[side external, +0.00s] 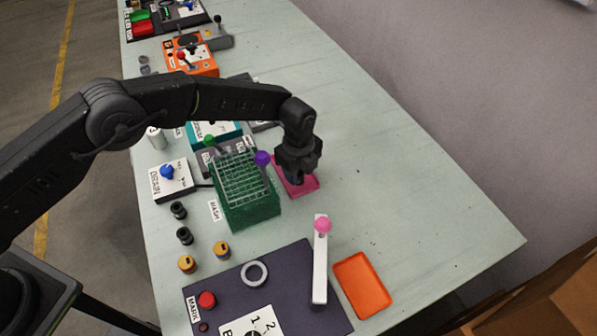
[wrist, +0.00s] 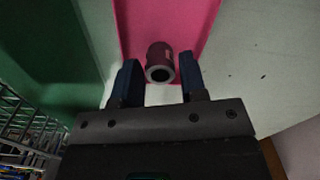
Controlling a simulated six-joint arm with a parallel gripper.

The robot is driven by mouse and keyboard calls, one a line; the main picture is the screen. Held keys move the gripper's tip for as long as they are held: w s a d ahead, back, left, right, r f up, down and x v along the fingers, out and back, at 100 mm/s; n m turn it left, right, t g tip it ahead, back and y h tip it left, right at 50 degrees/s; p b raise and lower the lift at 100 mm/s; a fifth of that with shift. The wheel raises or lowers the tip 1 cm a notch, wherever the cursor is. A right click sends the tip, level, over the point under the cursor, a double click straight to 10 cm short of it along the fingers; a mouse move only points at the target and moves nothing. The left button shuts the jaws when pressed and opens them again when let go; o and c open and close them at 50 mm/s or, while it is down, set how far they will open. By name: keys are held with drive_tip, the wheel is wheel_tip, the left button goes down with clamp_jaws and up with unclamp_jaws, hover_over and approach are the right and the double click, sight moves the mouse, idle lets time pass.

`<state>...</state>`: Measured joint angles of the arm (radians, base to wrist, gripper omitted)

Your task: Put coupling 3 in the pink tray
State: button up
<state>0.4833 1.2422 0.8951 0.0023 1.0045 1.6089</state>
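The pink tray (side external: 311,183) lies beside the green rack in the side external view, partly hidden by my gripper (side external: 296,178). The wrist view shows the tray (wrist: 190,20) below my gripper (wrist: 159,75). A dark maroon coupling (wrist: 160,56) with a grey ring end is at the tray, between my two fingers. A gap shows on each side of it, so my fingers are open and not gripping it. No number is readable on it. The side external view hides this coupling.
The green rack (side external: 250,211) stands close to the left of my gripper, with a purple-topped piece (side external: 262,158) rising from it. Black couplings (side external: 184,236) and yellow ones (side external: 187,264) stand farther left. An orange tray (side external: 362,285) lies nearer the front. The table's right side is clear.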

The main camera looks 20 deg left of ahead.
wheel_tip(320, 180, up, 11)
drive_tip(key=shift+r, duration=0.15)
drive_tip(key=s+a+r+n+t, duration=0.1)
drive_tip(key=s+a+r+n, duration=0.4)
drive_tip(key=a+r, duration=0.4)
drive_tip(key=s+a+r+n+t, duration=0.2)
drive_tip(key=s+a+r+n, duration=0.35)
drive_tip(key=r, duration=0.65)
drive_tip(key=s+a+n+t, duration=0.1)
drive_tip(key=s+a+n, duration=0.5)
drive_tip(key=s, duration=0.4)
drive_tip(key=s+a+n+t, duration=0.1)
drive_tip(key=s+a+n, duration=0.5)
drive_tip(key=s, duration=0.3)
drive_tip(key=shift+s+a+f+n+t, duration=0.3)
drive_tip(key=shift+s+a+f+n, duration=0.1)
drive_tip(key=shift+n, duration=0.35)
drive_tip(key=shift+d, duration=0.1)
